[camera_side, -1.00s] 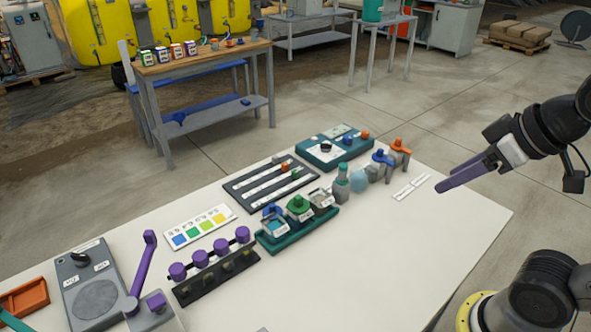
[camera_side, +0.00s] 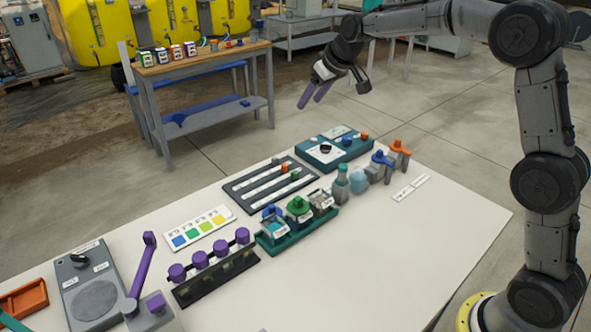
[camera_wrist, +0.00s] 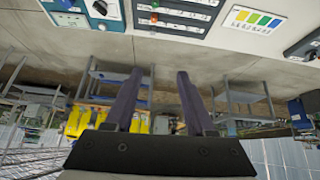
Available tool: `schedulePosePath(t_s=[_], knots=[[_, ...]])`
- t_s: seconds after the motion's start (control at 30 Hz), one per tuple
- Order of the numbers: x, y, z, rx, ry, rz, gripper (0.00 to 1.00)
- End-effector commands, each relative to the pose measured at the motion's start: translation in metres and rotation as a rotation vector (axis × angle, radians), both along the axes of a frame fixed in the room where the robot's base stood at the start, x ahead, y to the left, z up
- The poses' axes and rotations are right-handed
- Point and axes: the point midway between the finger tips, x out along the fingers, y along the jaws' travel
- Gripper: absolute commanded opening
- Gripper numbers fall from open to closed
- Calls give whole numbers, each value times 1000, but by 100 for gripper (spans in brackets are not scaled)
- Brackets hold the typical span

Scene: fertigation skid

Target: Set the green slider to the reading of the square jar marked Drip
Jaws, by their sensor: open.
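The green slider (camera_side: 295,175) sits on a dark panel (camera_side: 240,187) with several pale tracks, near the panel's right end. It also shows in the wrist view (camera_wrist: 154,17). An orange slider (camera_side: 284,167) is on a neighbouring track. Square jars stand in a teal rack (camera_side: 296,239): one with a blue lid (camera_side: 271,210), one with a green lid (camera_side: 298,203) and a clear-grey one (camera_side: 321,200). Their labels are too small to read. My gripper (camera_side: 312,101) is open and empty, high beyond the table's back edge, well apart from the slider.
A colour card (camera_side: 199,227) with blue, green and yellow patches lies left of the rack. A teal box with a knob (camera_side: 324,150) stands behind, bottles and clamps (camera_side: 377,166) to the right, and purple-knobbed valves (camera_side: 213,275) in front. The table's right front is clear.

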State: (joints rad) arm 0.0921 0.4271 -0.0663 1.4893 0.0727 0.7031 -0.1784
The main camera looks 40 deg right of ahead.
Motion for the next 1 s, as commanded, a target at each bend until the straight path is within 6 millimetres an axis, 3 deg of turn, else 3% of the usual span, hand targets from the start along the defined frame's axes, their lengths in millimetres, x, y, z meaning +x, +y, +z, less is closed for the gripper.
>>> schedulePosePath(t_s=[0.03,0.1,0.3,0.4,0.57,1.0], knots=[[15,-5,-25,4,28,-7,55],[30,-11,-53,9,58,-15,55],[46,-23,-126,21,154,-31,55],[44,-26,-147,25,188,-36,55],[46,-28,-161,26,200,-40,55],[75,-27,-235,27,202,-39,55]])
